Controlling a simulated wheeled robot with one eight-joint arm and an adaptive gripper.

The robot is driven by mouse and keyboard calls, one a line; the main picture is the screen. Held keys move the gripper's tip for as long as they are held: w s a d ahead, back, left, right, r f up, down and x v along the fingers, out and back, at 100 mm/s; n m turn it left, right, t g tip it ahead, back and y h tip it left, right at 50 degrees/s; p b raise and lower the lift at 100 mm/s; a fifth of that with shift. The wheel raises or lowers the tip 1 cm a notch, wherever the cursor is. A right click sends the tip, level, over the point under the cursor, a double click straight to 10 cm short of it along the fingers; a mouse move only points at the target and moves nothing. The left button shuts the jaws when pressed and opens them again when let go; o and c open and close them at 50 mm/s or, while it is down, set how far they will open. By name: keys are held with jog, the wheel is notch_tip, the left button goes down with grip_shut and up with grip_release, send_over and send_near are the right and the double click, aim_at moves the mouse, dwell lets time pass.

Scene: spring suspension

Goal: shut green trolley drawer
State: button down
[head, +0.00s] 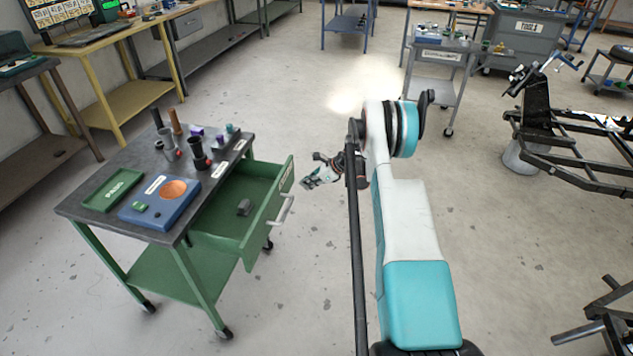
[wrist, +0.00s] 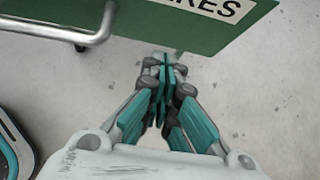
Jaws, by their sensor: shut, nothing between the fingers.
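The green trolley (head: 185,262) stands at the left in the head view, with its green drawer (head: 246,202) pulled out to the right. A pale bar handle (head: 283,210) is on the drawer front. My gripper (head: 308,183) is to the right of the drawer front, apart from it in the head view. In the wrist view my gripper (wrist: 162,90) is shut and empty, its tips close below the green drawer front (wrist: 150,20) in the picture. The handle (wrist: 75,38) is at upper left there. Whether the fingertips touch the front cannot be told.
The trolley top holds a green tray (head: 112,190), a blue box (head: 160,203) and several small upright parts. A yellow bench (head: 130,100) stands behind it. A dark metal frame (head: 570,150) is at the right. The floor around my gripper is clear.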

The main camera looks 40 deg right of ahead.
aim_at(287, 188)
jog(key=w+a, duration=0.1)
jog(key=w, duration=0.1)
jog(key=w+a+f+b, duration=0.1)
jog(key=a, duration=0.1)
jog(key=shift+w, duration=0.35)
jog(key=shift+r, duration=0.15)
jog(key=shift+w, duration=0.1)
